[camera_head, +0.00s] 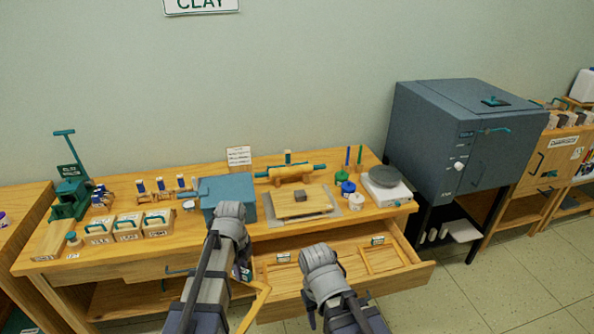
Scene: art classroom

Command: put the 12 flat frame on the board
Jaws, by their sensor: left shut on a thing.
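My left gripper (243,272) is shut on a light wooden frame (262,298), held in front of the open drawer. Only part of the frame shows beside my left arm, and I cannot read any label on it. The wooden board (285,211) lies on a grey mat on the workbench, with a small grey block (300,196) on top. The held frame is apart from the board, lower and nearer to me. My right gripper (311,316) is mostly hidden by its own arm in front of the drawer, so its jaws cannot be made out.
The open drawer (405,281) holds another wooden frame (368,266) and small labels. A blue box (228,191) stands left of the board. A rolling pin (290,173) lies behind it, and a white scale (387,190) is at right. A kiln (430,130) stands beyond.

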